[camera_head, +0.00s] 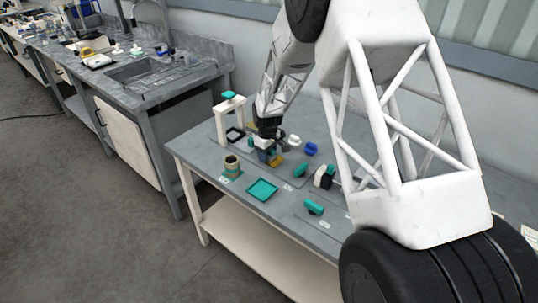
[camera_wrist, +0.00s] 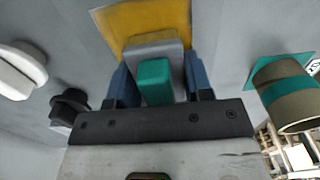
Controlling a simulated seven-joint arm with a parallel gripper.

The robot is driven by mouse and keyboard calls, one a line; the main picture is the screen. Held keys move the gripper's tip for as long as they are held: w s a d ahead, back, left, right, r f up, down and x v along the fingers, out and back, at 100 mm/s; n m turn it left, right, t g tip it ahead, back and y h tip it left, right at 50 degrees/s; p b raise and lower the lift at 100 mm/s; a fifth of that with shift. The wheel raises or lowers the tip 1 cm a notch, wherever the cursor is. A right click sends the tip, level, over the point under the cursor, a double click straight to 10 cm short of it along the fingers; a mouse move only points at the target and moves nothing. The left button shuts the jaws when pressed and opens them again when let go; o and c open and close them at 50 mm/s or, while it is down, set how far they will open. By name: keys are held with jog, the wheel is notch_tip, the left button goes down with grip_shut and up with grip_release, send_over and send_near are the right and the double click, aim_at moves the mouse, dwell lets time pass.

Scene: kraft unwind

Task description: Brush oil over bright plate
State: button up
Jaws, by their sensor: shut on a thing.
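My gripper (camera_head: 266,150) is over the grey bench, its blue fingers (camera_wrist: 155,82) pointing down in the wrist view. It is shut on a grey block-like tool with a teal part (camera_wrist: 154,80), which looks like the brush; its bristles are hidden. A yellow-gold plate (camera_wrist: 120,22) lies just beyond the tool's grey part and also shows beside my gripper in the head view (camera_head: 277,160). I cannot tell whether the tool touches it. A tan cup with a teal band (camera_wrist: 285,88) stands at the right in the wrist view and left of my gripper in the head view (camera_head: 231,168).
A teal tray (camera_head: 262,190) lies at the front of the bench (camera_head: 236,197). A white stand with a teal top (camera_head: 218,122) is at the left. A white knob-like thing (camera_head: 294,141), a blue one (camera_head: 311,149) and teal pieces (camera_head: 302,171) are to the right.

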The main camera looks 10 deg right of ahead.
jog(key=shift+w+a, duration=0.5)
jog(key=shift+a, duration=0.05)
jog(key=shift+r, duration=0.1)
jog(key=shift+r, duration=2.95)
